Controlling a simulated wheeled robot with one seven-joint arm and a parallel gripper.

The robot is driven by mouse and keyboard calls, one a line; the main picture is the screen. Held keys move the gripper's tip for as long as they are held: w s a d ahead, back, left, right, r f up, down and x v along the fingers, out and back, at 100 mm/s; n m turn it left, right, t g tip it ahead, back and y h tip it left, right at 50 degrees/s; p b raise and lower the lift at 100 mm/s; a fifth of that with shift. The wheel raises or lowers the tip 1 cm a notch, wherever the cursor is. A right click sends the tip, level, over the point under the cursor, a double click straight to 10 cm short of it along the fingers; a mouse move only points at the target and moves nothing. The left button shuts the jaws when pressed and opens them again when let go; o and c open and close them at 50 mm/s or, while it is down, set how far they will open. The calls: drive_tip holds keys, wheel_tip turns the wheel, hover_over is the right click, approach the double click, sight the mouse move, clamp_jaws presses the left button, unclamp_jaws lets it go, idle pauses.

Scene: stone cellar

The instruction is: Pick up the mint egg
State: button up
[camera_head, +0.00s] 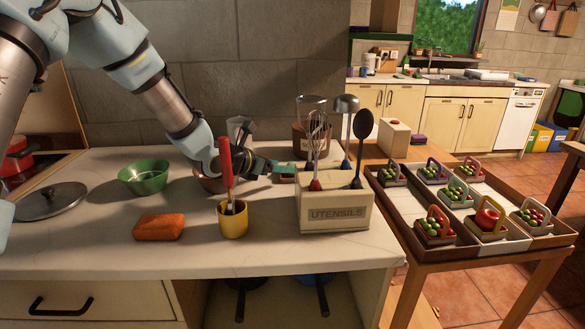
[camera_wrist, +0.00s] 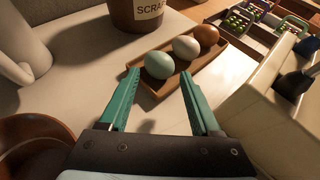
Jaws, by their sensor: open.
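The mint egg (camera_wrist: 159,64) lies at the near left end of a brown tray (camera_wrist: 158,93) in the wrist view. A white egg (camera_wrist: 186,47) and a brown egg (camera_wrist: 207,35) sit in a row beyond it. My gripper (camera_wrist: 159,76) is open and empty, its teal fingers pointing at the tray. The mint egg appears between and just beyond the fingertips; I cannot tell the exact gap. In the head view my gripper (camera_head: 283,170) is low over the counter behind the utensil box. I cannot make out the eggs there.
The utensil box (camera_head: 335,212) stands close to the right of my gripper, also in the wrist view (camera_wrist: 262,108). A brown scrap crock (camera_wrist: 137,12) stands behind the tray. A brown bowl (camera_wrist: 28,140) and white pitcher (camera_wrist: 20,42) are left. A yellow cup (camera_head: 233,220) stands in front.

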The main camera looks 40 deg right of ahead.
drive_tip(key=shift+f+p+x, duration=0.25)
drive_tip(key=shift+p+x, duration=1)
drive_tip(key=shift+x, duration=1.35)
drive_tip(key=shift+a, duration=0.15)
drive_tip(key=c, duration=0.5)
drive_tip(key=shift+c, duration=0.2)
drive_tip(key=shift+r, duration=0.1)
